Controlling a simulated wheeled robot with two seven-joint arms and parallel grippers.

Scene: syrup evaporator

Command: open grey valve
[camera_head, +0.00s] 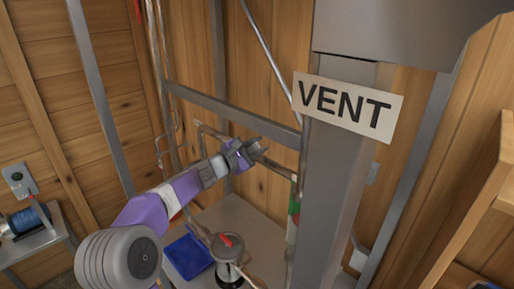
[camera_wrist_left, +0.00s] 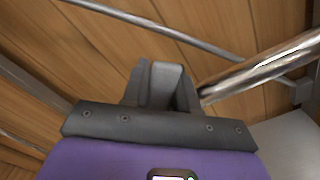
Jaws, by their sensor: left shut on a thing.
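My left gripper (camera_head: 240,154) reaches in from the lower left to the metal pipework in front of the wooden wall. Its jaws are shut on the grey valve handle, which shows as a light grey piece (camera_wrist_left: 165,84) between the dark fingers in the left wrist view. The fingers hide most of the valve in the head view. A shiny pipe (camera_wrist_left: 262,68) runs off to the right of the fingers; it also shows in the head view (camera_head: 277,167). My right gripper is not in view.
A grey vent column (camera_head: 337,190) with a VENT sign (camera_head: 347,106) stands to the right. A metal crossbar (camera_head: 235,118) passes just above my gripper. Below are a metal canister with a red handle (camera_head: 228,241) and a blue tray (camera_head: 188,257) on a pale surface.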

